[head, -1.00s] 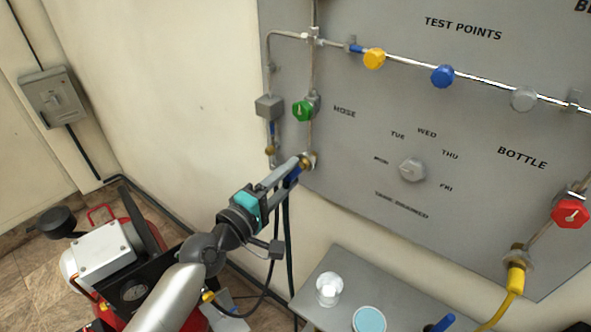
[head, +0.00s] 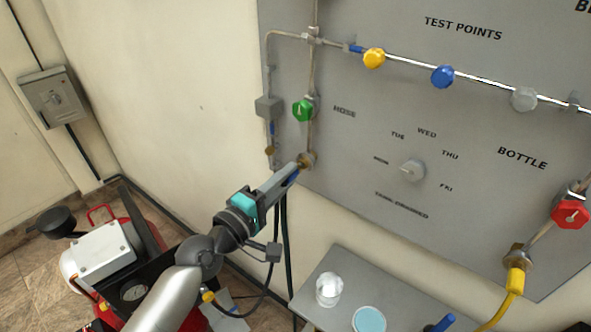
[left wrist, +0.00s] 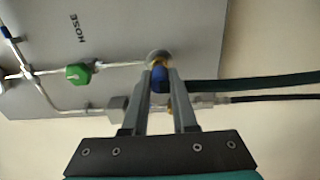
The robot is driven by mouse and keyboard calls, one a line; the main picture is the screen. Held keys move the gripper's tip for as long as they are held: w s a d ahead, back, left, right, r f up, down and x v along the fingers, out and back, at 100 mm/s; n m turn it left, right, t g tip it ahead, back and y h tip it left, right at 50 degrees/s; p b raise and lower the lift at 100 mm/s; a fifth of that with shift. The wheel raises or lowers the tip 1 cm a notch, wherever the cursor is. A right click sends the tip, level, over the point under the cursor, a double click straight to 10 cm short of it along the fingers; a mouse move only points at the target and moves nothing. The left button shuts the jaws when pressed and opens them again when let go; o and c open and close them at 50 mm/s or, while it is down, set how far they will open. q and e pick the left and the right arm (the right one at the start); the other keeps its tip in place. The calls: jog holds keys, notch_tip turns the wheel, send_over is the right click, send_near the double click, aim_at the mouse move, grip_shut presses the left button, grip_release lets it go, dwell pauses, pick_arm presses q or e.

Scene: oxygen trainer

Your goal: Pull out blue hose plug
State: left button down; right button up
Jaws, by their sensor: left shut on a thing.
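The blue hose plug (left wrist: 160,80) sits between the two fingers of my left gripper (left wrist: 160,76), right at the brass hose outlet (left wrist: 158,56) in the left wrist view. In the head view, my left gripper (head: 296,169) is shut on the plug just below the outlet (head: 306,160) at the panel's lower left corner. A little blue of the plug (head: 292,179) shows beside the fingers. Whether the plug is still seated is hidden. A dark green hose (left wrist: 250,85) runs from the plug to the right. My right gripper is not in view.
The grey panel (head: 350,170) carries a green valve knob (head: 303,111) above the outlet and a red one (head: 570,214) at right. A metal table (head: 390,295) holds a white cup (head: 328,289). A red compressor (head: 110,250) stands at lower left.

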pick_arm(q)
jog(key=shift+v, duration=2.3)
